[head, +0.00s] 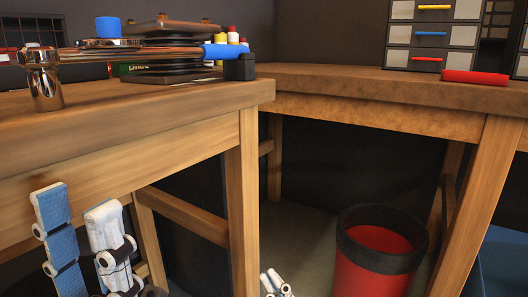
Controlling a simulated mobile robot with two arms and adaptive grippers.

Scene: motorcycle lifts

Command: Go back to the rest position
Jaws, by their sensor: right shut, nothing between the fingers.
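My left gripper (77,205) is at the lower left, in front of the left workbench. Its two fingers point up, with blue pads showing on one of them. They stand apart with nothing visible between them. My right gripper (276,284) shows only as small white fingertips at the bottom edge, left of a red bin. It is shut and empty, and the rest of it is below the picture.
The left wooden workbench (120,130) carries a chrome tool with a blue grip (225,51) and stacked parts. A second workbench (390,95) holds a red cylinder (474,77) and a drawer unit (430,38). A red bin (372,277) with a black rim stands below.

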